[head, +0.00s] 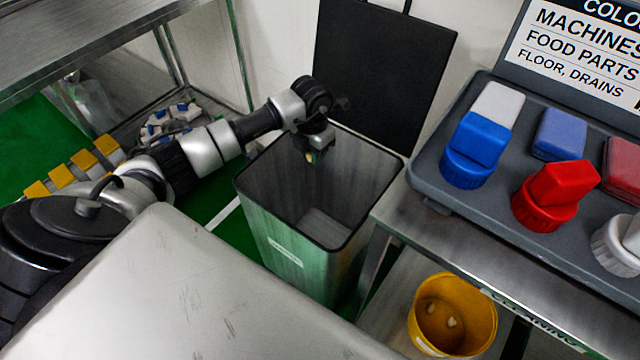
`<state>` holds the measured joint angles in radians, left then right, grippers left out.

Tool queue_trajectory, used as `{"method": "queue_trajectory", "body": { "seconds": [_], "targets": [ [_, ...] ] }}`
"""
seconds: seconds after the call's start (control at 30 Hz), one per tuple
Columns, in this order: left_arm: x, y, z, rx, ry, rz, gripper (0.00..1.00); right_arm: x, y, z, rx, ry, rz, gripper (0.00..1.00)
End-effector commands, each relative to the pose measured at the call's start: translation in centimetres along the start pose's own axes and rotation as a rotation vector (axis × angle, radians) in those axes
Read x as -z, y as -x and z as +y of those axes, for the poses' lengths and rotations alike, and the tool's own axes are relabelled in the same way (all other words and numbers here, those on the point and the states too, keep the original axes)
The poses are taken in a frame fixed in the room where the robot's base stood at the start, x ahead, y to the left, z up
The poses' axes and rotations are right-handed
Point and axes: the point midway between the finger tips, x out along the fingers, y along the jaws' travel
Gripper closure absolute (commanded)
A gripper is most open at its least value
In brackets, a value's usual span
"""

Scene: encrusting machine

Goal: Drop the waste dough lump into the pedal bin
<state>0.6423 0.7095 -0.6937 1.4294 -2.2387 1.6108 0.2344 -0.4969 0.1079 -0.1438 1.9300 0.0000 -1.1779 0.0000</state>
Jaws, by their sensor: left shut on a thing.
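The pedal bin (290,250) is a tall grey metal bin with a dark rim, and its black lid (385,65) stands open behind it. The inside that shows looks empty. My left gripper (311,155) points down over the bin's mouth, near its back left rim. It is shut on a small tan piece, which I take for the waste dough lump (310,158); the fingers hide most of it. My right gripper is not in view.
A metal table on the right carries a grey tray (440,200) with blue, red and white brushes. A yellow bucket (490,325) with small pale pieces inside stands below it. A metal shelf (70,45) is at the upper left.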

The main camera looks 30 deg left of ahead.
Motion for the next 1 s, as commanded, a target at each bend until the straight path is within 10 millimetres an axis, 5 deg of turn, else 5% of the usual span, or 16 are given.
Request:
{"method": "queue_trajectory", "body": {
  "seconds": [0.27,0.3,0.47,0.77,1.0],
  "targets": [
    [0.0,0.0,0.0,0.000,0.000,0.000,0.93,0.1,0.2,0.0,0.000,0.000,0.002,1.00],
    [0.0,0.0,0.0,0.000,0.000,0.000,0.67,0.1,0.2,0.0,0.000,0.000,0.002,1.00],
    [0.0,0.0,0.0,0.000,0.000,0.000,0.42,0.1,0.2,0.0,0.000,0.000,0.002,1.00],
    [0.0,0.1,0.0,-0.001,-0.001,0.000,0.42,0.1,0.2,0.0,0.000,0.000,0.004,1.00],
    [-0.1,3.6,0.1,-0.002,-0.001,-0.004,0.42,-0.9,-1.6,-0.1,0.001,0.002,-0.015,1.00]
  ]
}}
